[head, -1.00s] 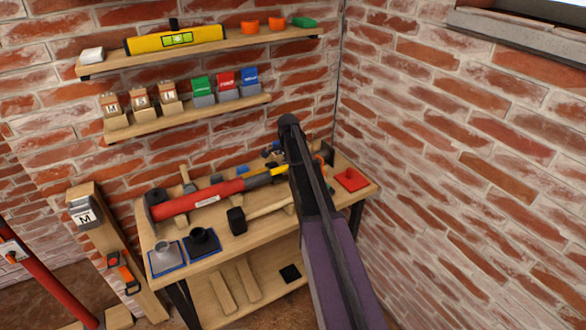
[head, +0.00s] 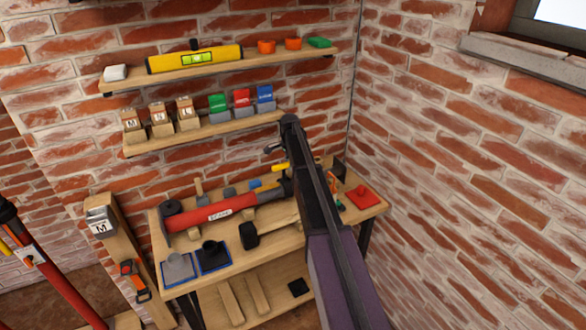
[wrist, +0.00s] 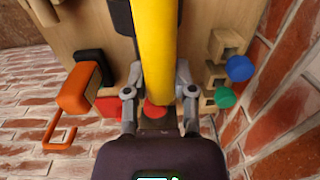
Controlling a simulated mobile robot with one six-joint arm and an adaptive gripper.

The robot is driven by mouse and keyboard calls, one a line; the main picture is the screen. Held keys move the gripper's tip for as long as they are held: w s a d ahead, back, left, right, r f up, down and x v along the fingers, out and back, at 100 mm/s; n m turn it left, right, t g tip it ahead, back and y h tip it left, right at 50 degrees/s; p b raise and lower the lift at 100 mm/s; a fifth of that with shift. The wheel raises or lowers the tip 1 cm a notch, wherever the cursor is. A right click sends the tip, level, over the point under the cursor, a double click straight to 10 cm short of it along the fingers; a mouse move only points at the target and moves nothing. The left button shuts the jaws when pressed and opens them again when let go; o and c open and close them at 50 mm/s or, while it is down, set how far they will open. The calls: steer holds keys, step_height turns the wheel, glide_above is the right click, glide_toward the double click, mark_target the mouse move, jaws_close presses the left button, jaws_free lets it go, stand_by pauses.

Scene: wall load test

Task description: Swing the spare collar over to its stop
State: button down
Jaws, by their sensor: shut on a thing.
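The spare prop (head: 222,213), a red tube with a white label, lies along the bench. Its dark collar (head: 277,190) is at the right end of the red tube. A yellow handle (head: 281,167) shows above the collar, and fills the middle of the wrist view as a thick yellow bar (wrist: 154,45). My gripper (head: 273,149) is by the handle; in the wrist view its fingers (wrist: 159,95) stand on both sides of the bar, shut on it. My arm hides the bench right of the collar. I cannot make out the stop.
A black-headed mallet (head: 250,235) lies in front of the spare. Two base plates (head: 179,268) are at the bench's front left. Two shelves (head: 205,137) hang above; a brick wall closes the right side.

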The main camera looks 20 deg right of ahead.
steer(key=shift+w+a+f, duration=0.1)
steer(key=shift+w, duration=0.45)
steer(key=shift+w+a+f, duration=0.1)
steer(key=shift+w, duration=0.4)
steer(key=shift+c, duration=2.1)
jaws_free()
steer(key=shift+w, duration=0.1)
steer(key=shift+r, duration=0.1)
